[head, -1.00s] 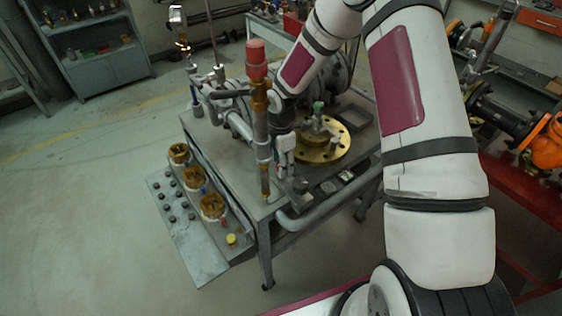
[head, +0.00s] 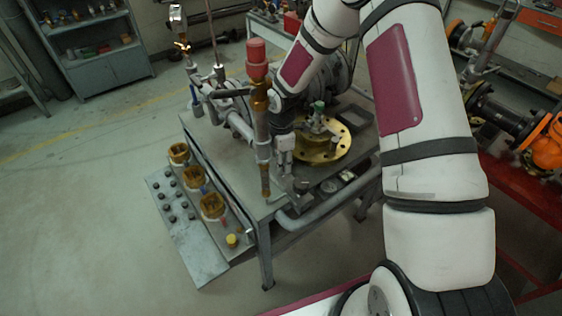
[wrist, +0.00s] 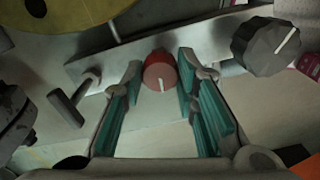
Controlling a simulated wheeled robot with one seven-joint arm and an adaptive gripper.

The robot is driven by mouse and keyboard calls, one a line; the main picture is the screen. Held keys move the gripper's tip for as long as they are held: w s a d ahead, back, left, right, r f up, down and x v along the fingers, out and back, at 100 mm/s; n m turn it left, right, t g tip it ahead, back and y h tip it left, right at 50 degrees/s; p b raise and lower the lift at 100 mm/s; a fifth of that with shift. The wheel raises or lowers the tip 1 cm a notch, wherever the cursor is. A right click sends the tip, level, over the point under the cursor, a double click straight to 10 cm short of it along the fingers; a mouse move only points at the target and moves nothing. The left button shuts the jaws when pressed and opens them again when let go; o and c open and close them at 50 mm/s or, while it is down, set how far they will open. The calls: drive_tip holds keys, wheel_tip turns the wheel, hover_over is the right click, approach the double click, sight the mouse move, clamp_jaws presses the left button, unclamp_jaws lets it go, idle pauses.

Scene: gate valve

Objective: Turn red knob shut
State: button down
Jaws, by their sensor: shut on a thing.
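The red knob (wrist: 159,71) is a small ribbed knob with a white line that points toward the bottom of the wrist view. My gripper (wrist: 161,63) has one teal-padded finger on either side of it and is shut on it. The knob sits at the fingertips, in front of a grey metal strip. In the head view my gripper (head: 284,150) points down at the near part of the grey bench, behind a vertical pipe. The red knob cannot be made out there.
A dark faceted knob (wrist: 265,46) with a white line is right of the red one. A grey T-shaped handle (wrist: 73,104) is to the left. In the head view, a red-capped pipe (head: 258,62) stands close beside my wrist, with a brass flange (head: 338,147) behind.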

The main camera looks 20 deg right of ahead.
drive_tip(key=m, duration=0.4)
drive_tip(key=shift+b, duration=0.4)
drive_tip(key=m, duration=0.4)
drive_tip(key=m+b, duration=0.1)
drive_tip(key=m, duration=0.3)
drive_tip(key=shift+m+b, duration=0.35)
drive_tip(key=shift+m, duration=1.75)
drive_tip(key=c, duration=1.2)
unclamp_jaws()
drive_tip(key=shift+c, duration=0.2)
drive_tip(key=shift+r, duration=0.1)
